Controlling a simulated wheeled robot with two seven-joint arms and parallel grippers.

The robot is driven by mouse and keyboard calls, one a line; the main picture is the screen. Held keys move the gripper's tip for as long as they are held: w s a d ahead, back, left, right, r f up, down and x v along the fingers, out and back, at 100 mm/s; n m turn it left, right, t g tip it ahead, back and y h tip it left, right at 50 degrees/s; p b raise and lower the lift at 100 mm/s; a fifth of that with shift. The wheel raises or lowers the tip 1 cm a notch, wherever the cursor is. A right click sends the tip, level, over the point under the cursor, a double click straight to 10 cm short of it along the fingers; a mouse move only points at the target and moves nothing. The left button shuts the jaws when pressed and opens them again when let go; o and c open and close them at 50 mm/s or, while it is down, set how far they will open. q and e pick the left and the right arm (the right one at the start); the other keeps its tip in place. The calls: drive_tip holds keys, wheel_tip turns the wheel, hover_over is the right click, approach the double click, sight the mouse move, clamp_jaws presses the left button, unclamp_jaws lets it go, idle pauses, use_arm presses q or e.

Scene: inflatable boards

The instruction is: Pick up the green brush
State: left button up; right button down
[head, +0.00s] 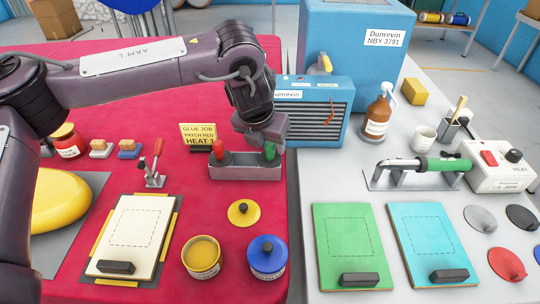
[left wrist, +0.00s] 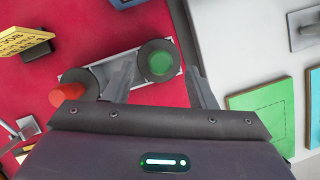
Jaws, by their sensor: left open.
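The green brush (head: 269,151) stands in the right end of a grey metal holder (head: 245,172) on the red mat. In the left wrist view the green brush (left wrist: 160,62) shows from above as a green top with a dark round rim. My left gripper (head: 262,138) is over the right end of the holder and partly covers the brush. In the left wrist view its fingers (left wrist: 160,72) are apart, one to each side of the green top. I cannot tell whether they touch it. My right gripper is not in view.
A red-topped brush (head: 218,149) stands in the holder's left end; it also shows in the left wrist view (left wrist: 68,93). A yellow sign (head: 198,134) is behind it. A blue heater box (head: 318,105) stands close behind on the right. A yellow lid (head: 244,213) lies in front.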

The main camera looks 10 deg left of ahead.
sight(268, 145)
use_arm(q)
drive_tip(key=shift+x, duration=1.55)
drive_tip(key=shift+r, duration=0.1)
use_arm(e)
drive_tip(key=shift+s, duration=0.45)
use_arm(q)
drive_tip(key=shift+c, duration=0.4)
clamp_jaws()
